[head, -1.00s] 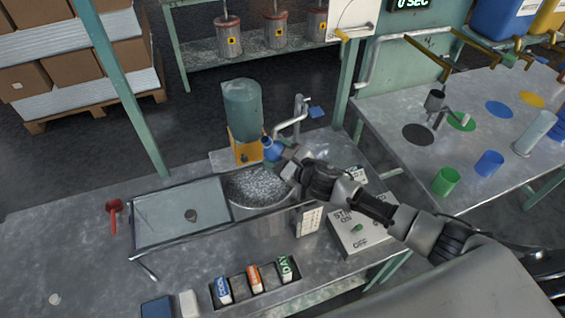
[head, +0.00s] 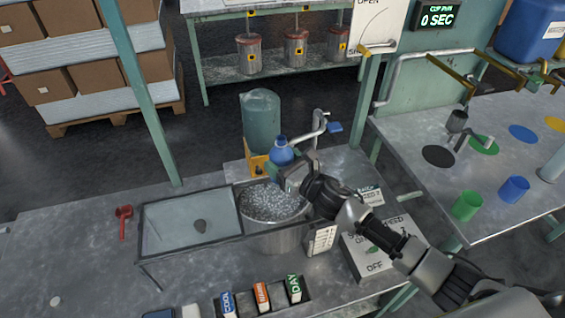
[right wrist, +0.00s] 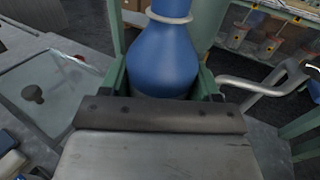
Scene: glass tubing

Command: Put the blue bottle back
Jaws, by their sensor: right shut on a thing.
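The blue bottle (head: 281,151) is upright in my right gripper (head: 285,168), beyond the basin of grey granules (head: 272,203) in the head view. In the right wrist view the blue bottle (right wrist: 164,50) stands between the green fingers, and my right gripper (right wrist: 165,88) is shut on it. The gripper body hides its lower part. A teal tank (head: 261,120) on a yellow stand (head: 257,165) is just behind the bottle. My left gripper does not show.
A glass-topped frame (head: 190,222) stands left of the basin. A bent pipe (head: 316,128) rises right of the bottle. A switch box (head: 372,255) is below my right arm. A side table with a green cup (head: 467,205) and a blue cup (head: 514,189) stands at right.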

